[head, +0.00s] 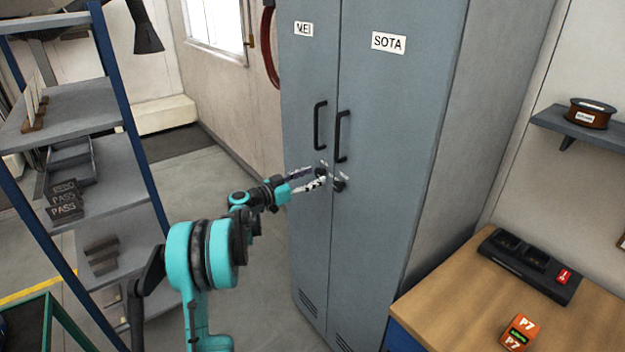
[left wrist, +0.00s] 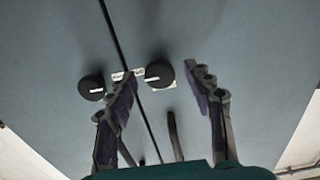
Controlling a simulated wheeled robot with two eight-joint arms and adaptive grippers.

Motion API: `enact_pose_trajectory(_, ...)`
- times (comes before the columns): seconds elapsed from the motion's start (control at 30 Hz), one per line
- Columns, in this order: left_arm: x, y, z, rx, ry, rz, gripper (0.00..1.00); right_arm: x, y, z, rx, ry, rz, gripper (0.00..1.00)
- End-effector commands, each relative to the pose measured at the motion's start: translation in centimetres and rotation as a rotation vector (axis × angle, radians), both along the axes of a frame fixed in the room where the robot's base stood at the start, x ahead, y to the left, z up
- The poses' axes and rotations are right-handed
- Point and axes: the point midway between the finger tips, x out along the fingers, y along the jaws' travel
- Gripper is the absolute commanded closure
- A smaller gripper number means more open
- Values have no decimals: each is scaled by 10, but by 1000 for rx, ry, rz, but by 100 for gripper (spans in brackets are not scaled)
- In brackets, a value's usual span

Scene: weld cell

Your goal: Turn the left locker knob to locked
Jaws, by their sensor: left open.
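The tall grey locker has a left door (head: 308,90) labelled VEI and a right door (head: 400,90) labelled SOTA. The left locker knob (head: 321,172) is round and black, below the left door's handle. It also shows in the left wrist view (left wrist: 159,72), where the picture is turned over. My left gripper (head: 317,178) is open, its fingertips at the left knob, one on each side in the wrist view. I cannot tell if they touch it. My right gripper is not in view.
The right door's knob (head: 339,186) is close beside the left one, and also shows in the wrist view (left wrist: 92,88). Black handles (head: 320,125) stand out above the knobs. A shelf rack (head: 80,110) is at left, a wooden bench (head: 470,300) at right.

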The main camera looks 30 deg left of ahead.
Motion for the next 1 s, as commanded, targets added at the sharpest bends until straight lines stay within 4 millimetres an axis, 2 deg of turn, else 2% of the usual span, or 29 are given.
enact_pose_trajectory(0.3,5,-2,0,0,0,0,48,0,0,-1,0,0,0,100)
enact_pose_trajectory(0.33,5,-2,0,0,0,0,51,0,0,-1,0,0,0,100)
enact_pose_trajectory(0.5,5,-2,0,-1,0,0,96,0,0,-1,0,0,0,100)
enact_pose_trajectory(0.77,5,-2,1,-8,3,0,97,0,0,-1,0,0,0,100)
enact_pose_trajectory(1.0,5,-2,1,-82,34,0,97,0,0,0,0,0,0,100)
